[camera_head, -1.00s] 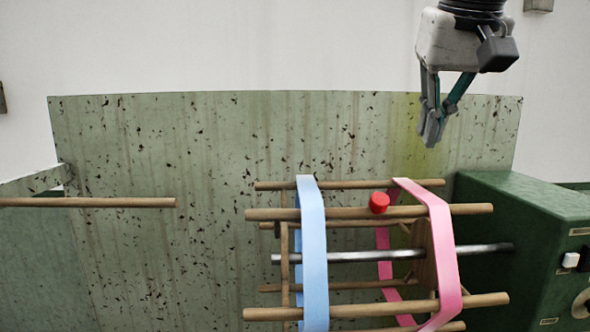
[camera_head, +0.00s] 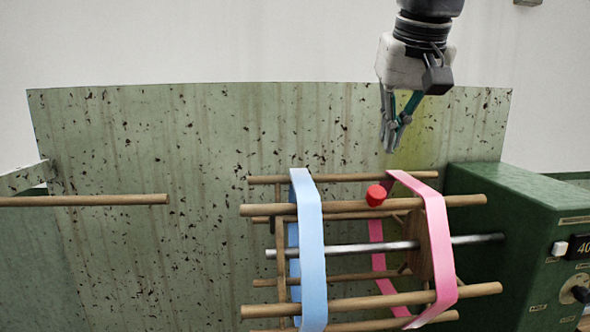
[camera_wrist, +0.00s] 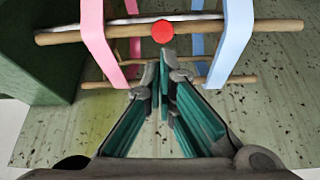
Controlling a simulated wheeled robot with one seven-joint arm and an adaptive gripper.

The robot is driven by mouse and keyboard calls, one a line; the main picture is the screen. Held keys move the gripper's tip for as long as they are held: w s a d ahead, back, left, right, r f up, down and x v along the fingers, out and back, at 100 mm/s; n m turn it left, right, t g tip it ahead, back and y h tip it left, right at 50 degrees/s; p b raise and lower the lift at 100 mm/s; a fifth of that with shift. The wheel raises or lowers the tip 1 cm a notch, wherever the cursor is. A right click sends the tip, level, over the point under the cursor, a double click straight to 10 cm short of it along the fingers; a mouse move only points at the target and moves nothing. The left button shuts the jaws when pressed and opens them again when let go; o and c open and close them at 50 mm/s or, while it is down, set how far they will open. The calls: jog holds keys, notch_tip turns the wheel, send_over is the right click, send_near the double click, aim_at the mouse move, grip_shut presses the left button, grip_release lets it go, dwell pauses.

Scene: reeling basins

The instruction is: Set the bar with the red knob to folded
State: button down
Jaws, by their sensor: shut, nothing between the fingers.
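The red knob (camera_head: 376,195) sits on the upper front wooden bar (camera_head: 460,201) of the reel, between a blue band (camera_head: 312,250) and a pink band (camera_head: 440,245). In the wrist view the red knob (camera_wrist: 163,32) shows on its bar (camera_wrist: 270,27), just beyond the fingertips. My gripper (camera_head: 390,145) is shut and empty, pointing down above and behind the knob, apart from it. In the wrist view my gripper's fingertips (camera_wrist: 163,70) meet below the knob in the picture. Part of the far bars is hidden behind the bands.
A metal shaft (camera_head: 345,250) runs through the reel towards a green machine box (camera_head: 500,230) with a switch and dial at the right. Another wooden bar (camera_head: 90,200) juts in from the left.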

aim_at(375, 189)
jog(key=x, duration=0.8)
jog(key=shift+w+f+p, duration=0.1)
jog(key=shift+f+p, duration=0.2)
jog(key=shift+p, duration=0.05)
jog(key=b+x, duration=0.2)
jog(key=x, duration=0.3)
jog(key=shift+w+f, duration=0.2)
jog(key=shift+w, duration=0.1)
jog(key=shift+s, duration=0.1)
jog(key=shift+s+r+p, duration=0.2)
jog(key=shift+r+p, duration=0.4)
jog(key=p+v, duration=0.1)
jog(key=v, duration=1.2)
jog(key=shift+a, duration=0.1)
